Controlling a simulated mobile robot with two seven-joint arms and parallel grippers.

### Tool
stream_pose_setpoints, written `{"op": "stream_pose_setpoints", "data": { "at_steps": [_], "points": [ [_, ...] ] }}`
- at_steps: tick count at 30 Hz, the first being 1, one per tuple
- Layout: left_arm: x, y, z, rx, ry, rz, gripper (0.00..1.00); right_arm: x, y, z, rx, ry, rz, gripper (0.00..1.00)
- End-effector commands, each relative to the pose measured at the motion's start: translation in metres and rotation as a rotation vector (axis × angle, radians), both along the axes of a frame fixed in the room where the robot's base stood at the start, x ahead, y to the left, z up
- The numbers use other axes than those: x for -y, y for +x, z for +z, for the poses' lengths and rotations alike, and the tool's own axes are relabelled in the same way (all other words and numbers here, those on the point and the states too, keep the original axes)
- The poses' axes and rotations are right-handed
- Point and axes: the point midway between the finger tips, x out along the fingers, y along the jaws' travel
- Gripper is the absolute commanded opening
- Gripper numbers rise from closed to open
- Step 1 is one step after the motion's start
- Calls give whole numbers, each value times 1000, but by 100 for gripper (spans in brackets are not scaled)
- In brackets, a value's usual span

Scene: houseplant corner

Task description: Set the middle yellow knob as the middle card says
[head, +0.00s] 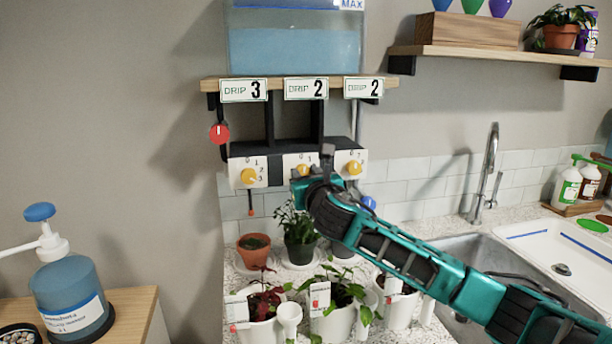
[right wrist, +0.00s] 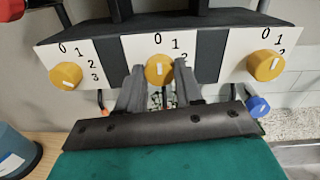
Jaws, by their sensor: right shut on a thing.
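The middle yellow knob (head: 302,170) sits on a white dial plate numbered from 0. In the right wrist view, the middle knob (right wrist: 159,68) has a white mark that looks nearly upright, towards the 0. The middle card (head: 305,88) above it reads DRIP 2. My right gripper (right wrist: 158,77) is shut on the middle knob, one finger on each side. In the head view, my right gripper (head: 313,176) partly hides the knob and its dial. My left gripper is not in view.
A left yellow knob (head: 249,176) and a right yellow knob (head: 354,168) flank the middle one. A red knob (head: 219,134) hangs at upper left. Potted plants (head: 300,235) stand below. A blue pump bottle (head: 70,290) stands left, a sink (head: 470,265) right.

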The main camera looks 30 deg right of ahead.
Motion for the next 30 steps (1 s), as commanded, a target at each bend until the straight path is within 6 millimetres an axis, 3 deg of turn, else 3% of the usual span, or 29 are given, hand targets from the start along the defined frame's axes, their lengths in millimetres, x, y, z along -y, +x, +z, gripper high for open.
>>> {"op": "stream_pose_setpoints", "data": {
  "at_steps": [30],
  "points": [
    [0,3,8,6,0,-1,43,-1,0,-2,223,864,0,5]
  ]
}}
